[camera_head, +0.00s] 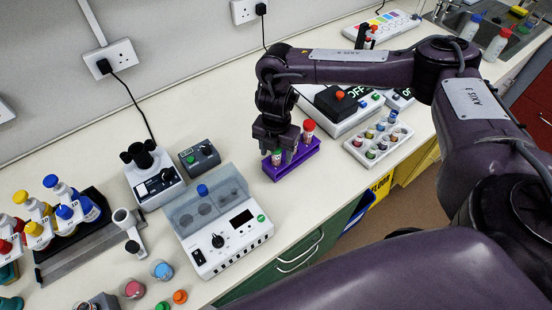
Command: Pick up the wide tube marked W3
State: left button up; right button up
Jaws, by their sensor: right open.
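A purple rack (292,165) stands on the bench right of centre and holds several tubes. One tube with a red cap (309,128) stands upright at its right end. A tube with a green cap (277,156) shows near the left end, below my right gripper. My right gripper (280,152) points down over the left and middle part of the rack, with its jaws open. Its fingers hide part of the rack and tubes. The markings are too small to read, so I cannot tell which tube is W3. My left gripper is not in view.
A white tray of small vials (378,140) and a device with a dark top (338,105) are to the right. The bench's front edge is close to the rack.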

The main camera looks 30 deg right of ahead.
jog(key=c, duration=1.1)
jog(key=shift+o, duration=0.2)
jog(key=shift+r, duration=0.15)
